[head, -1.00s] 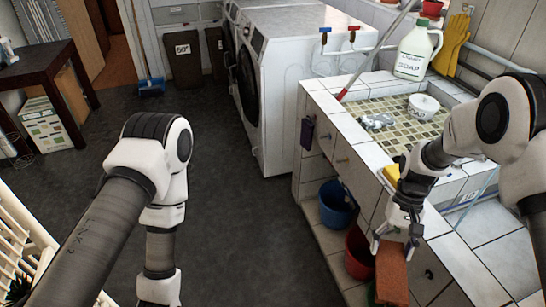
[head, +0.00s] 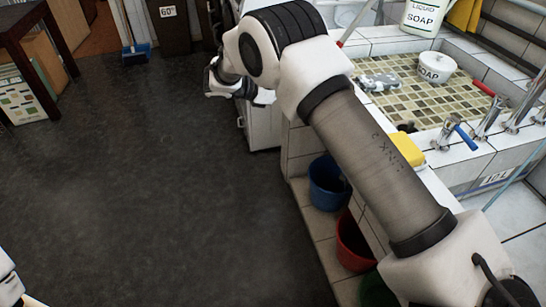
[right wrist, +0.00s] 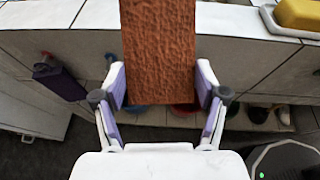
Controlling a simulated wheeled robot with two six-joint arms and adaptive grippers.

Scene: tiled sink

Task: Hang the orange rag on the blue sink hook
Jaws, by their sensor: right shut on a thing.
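The orange rag (right wrist: 158,45) is a stiff, flat, rust-orange piece in the right wrist view, stretching from my jaws to the top edge. My right gripper (right wrist: 162,92) is shut on it, one finger at each side. Behind is the tiled sink front (right wrist: 250,62). A small bluish hook (right wrist: 109,57) shows there just left of the rag, apart from it. In the head view my right arm reaches to the upper left and hides the rag, its fingers and the hooks. My left gripper is out of view.
A purple cloth (right wrist: 58,82) hangs on the sink front, left of the rag. A yellow sponge (head: 407,149) lies on the sink edge. Below stand a blue bucket (head: 328,183) and a red bucket (head: 353,245). The dark floor (head: 170,200) to the left is clear.

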